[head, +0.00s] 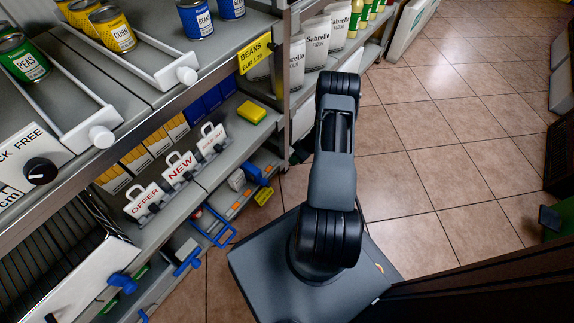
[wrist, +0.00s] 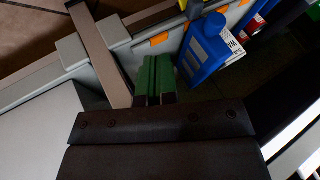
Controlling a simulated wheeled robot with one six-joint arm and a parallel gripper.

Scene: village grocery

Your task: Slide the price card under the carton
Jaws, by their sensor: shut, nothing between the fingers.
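My gripper (wrist: 155,72) shows in the wrist view as two green fingers shut together with nothing between them. In the head view my arm hides the gripper. I cannot tell for sure which card and carton are the task's.
A yellow BEANS card (head: 255,53) hangs on the upper shelf edge. Blue brackets (head: 187,262) stick out below.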

